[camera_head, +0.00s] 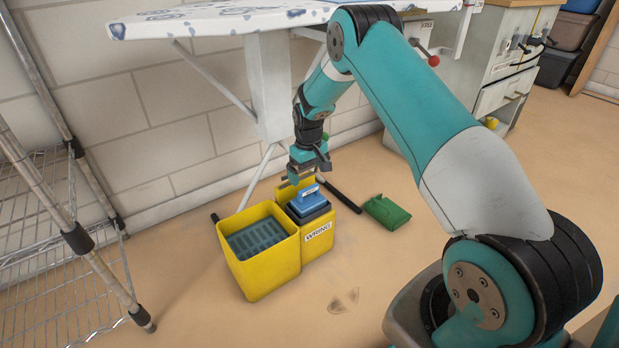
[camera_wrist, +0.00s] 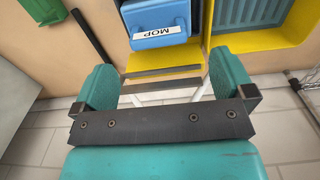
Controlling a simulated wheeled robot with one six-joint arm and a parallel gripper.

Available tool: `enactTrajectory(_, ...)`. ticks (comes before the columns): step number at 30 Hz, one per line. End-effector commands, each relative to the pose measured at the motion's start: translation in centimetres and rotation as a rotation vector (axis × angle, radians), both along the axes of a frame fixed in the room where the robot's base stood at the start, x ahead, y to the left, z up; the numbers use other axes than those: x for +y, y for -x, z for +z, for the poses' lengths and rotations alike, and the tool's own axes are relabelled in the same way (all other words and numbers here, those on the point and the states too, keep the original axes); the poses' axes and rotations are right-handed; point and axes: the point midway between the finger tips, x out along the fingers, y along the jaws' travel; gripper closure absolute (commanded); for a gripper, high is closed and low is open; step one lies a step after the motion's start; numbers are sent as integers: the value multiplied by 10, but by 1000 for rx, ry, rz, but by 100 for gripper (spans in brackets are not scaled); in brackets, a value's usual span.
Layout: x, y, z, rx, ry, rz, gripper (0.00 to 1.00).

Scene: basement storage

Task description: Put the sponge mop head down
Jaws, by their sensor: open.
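The sponge mop head (camera_head: 309,200) is a blue block with a white label. It sits in the dark-topped "WRING" section of the yellow bucket (camera_head: 268,277). In the wrist view the mop head (camera_wrist: 158,14), labelled "MOP", is at the top centre, beyond my fingertips, and its upper end is cut off. My gripper (camera_head: 307,175) is open and empty just above and behind the mop head, apart from it. In the wrist view the teal fingers of my gripper (camera_wrist: 163,85) stand wide apart with nothing between them.
The bucket's other section holds a grey-blue slotted grid (camera_head: 260,238). A green dustpan-like item (camera_head: 386,212) and a dark rod (camera_head: 340,194) lie on the floor to the right. An ironing board (camera_head: 235,20) overhangs behind; a wire shelf (camera_head: 60,255) stands left. Floor in front is clear.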

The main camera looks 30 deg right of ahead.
Motion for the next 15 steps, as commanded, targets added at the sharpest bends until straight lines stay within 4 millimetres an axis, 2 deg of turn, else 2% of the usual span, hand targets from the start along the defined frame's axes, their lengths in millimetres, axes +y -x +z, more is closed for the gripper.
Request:
enactTrajectory(1, 0, 0, 21, -1, 0, 0, 0)
enactTrajectory(6, 0, 0, 56, 0, 0, 0, 0)
enactTrajectory(10, 0, 1, 73, 1, 0, 0, 0)
enactTrajectory(15, 0, 1, 82, 2, -1, 0, 0)
